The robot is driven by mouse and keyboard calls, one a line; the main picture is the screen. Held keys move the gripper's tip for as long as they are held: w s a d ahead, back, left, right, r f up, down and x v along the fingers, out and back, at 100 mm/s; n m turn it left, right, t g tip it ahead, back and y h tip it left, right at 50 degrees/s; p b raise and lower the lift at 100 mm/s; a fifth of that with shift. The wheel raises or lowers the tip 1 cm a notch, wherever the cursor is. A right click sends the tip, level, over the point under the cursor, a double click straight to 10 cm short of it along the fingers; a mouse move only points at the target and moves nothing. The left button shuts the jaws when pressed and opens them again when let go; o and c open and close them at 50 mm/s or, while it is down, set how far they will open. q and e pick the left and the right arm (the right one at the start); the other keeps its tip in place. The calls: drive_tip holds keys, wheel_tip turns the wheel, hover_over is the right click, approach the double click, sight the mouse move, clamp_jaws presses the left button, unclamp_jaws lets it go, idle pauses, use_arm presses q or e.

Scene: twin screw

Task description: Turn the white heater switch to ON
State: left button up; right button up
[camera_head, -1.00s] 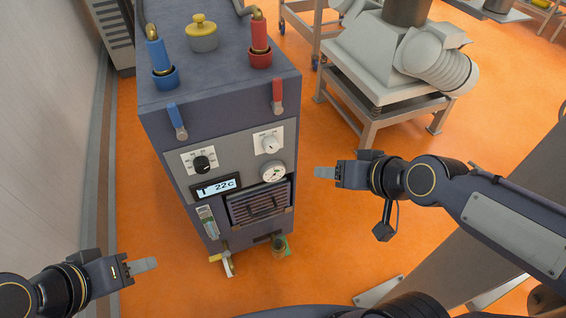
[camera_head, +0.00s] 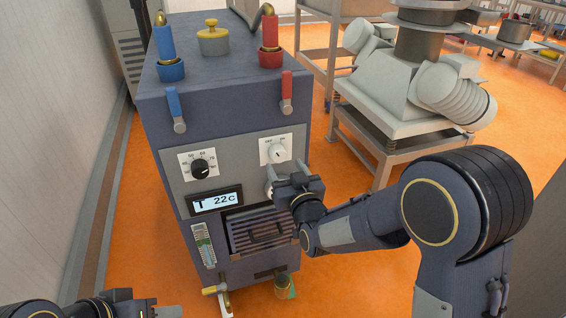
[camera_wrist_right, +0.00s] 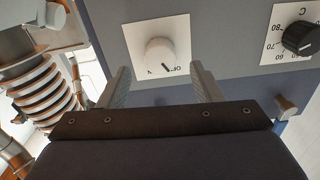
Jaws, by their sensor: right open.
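The white heater switch (camera_head: 278,153) is a round knob on a white plate on the front of the dark blue machine (camera_head: 230,140). In the right wrist view the white knob (camera_wrist_right: 160,55) has a dark pointer mark aimed to the lower right, near partly readable lettering. My right gripper (camera_head: 284,170) is just below the knob in the head view, covering much of the pressure gauge. In the wrist view its two fingers (camera_wrist_right: 160,85) are apart, one on each side below the knob, with nothing between them. My left gripper (camera_head: 160,310) is at the bottom left, partly cut off.
A blue lever (camera_head: 175,110) and a red lever (camera_head: 287,92) stick out above. A grey machine on a stand (camera_head: 400,110) is at the right.

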sight(279, 158)
drive_tip(key=shift+x, duration=2.25)
drive_tip(key=shift+c, duration=0.5)
drive_tip(key=c, duration=0.9)
drive_tip(key=shift+f+m+b, duration=0.2)
drive_tip(key=shift+m+b, duration=0.4)
drive_tip(key=shift+b, duration=0.45)
drive_tip(key=m+b, duration=0.6)
drive_tip(key=b, duration=0.1)
drive_tip(key=m+b, duration=0.3)
drive_tip(key=shift+r+m+b, duration=0.15)
drive_tip(key=shift+m+b, duration=0.5)
drive_tip(key=shift+m, duration=0.15)
